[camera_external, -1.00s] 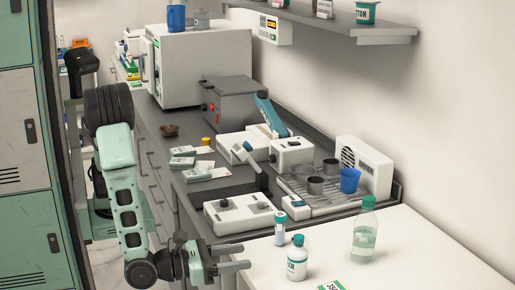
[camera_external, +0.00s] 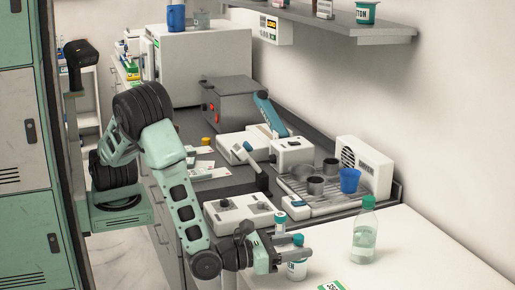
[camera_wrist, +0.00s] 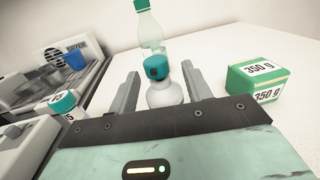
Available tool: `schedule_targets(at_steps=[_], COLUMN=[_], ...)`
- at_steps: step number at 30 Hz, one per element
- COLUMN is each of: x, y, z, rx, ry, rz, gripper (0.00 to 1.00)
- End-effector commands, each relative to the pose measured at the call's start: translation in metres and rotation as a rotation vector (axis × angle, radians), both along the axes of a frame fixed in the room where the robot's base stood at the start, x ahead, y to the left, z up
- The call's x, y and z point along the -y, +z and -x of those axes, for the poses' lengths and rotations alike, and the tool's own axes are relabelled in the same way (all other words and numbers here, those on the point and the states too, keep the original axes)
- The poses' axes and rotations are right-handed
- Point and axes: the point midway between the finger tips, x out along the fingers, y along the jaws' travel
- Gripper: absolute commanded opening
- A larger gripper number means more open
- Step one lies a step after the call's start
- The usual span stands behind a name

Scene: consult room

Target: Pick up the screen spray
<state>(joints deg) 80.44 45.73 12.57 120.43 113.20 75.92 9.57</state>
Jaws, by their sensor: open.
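A small white bottle with a teal cap (camera_external: 297,271) stands upright on the white table; its dark label is partly hidden, so I cannot read its full name. In the wrist view the white bottle (camera_wrist: 162,98) is between the two fingers of my gripper (camera_wrist: 161,76), with space on both sides. My gripper (camera_external: 306,246) is open and level around the bottle's upper part, and hides some of it in the external view. I see no grip on it.
A clear green bottle (camera_external: 365,238) stands behind, to the right. A capped vial (camera_external: 280,218) is close by on the left. A green and white 350 g box (camera_wrist: 256,82) lies to the right.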

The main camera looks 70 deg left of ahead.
Motion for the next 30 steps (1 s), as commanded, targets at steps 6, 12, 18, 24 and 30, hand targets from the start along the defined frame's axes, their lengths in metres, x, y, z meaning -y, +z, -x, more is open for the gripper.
schedule_targets(at_steps=[6,12,18,24,30], x=[0.001,0.001,0.001,0.001,0.001], y=[-0.001,-0.001,-0.002,-0.003,0.017], z=[-0.008,-0.007,-0.007,-0.007,-0.007], rx=[-0.002,-0.001,-0.004,-0.006,-0.004], ry=[-0.002,-0.001,-0.001,-0.001,-0.001], rz=[0.0,0.0,-0.001,-0.003,0.001], gripper=[0.49,0.13,0.0,0.0,0.0])
